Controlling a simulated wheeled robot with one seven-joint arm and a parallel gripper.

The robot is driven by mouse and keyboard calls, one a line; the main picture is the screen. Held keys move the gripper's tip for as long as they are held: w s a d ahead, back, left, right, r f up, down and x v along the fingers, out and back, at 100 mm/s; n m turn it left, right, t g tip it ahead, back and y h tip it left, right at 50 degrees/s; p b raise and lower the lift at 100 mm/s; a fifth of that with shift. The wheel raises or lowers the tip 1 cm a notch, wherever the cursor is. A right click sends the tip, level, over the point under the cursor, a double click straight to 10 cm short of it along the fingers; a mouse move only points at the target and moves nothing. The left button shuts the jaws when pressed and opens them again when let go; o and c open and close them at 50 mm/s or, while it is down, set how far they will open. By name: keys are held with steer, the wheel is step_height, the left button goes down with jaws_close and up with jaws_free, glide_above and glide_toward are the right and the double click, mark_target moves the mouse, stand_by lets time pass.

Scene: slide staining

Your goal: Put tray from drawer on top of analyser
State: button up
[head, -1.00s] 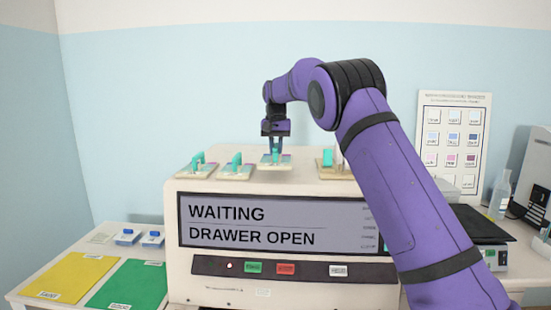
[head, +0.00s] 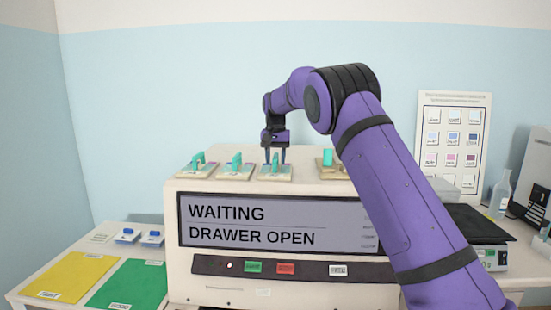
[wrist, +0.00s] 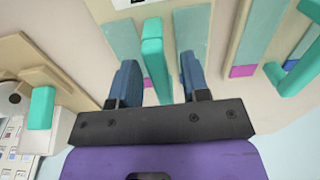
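The analyser (head: 320,295) is a large cream box; its screen reads "WAITING, DRAWER OPEN". A slide tray with a teal upright handle (head: 275,173) rests on its top, near the front edge. My gripper (head: 275,153) is over this tray with its fingers pointing down. In the wrist view the blue fingers (wrist: 158,80) stand open on both sides of the teal handle (wrist: 153,50), with a gap on each side. The open drawer itself is not visible in these views.
Yellow (head: 70,273) and green (head: 128,283) mats lie at left. A bottle (head: 500,195) stands at right.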

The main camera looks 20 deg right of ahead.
mark_target(275, 156)
steer(key=shift+r, duration=0.1)
step_height(275, 156, up, 11)
steer(key=s+d+r+t, duration=0.1)
steer(key=s+d+r, duration=0.2)
steer(key=s+r, duration=0.7)
steer(key=s+f+n+t, duration=0.2)
steer(key=s+f, duration=0.1)
steer(key=s, duration=1.3)
steer(key=s+f+n+t, duration=0.1)
steer(key=s+f, duration=0.1)
steer(key=s, duration=1.3)
steer(key=s+a+f+n+t, duration=0.1)
steer(key=s+f, duration=1)
steer(key=s, duration=0.2)
steer(key=shift+s+n, duration=0.3)
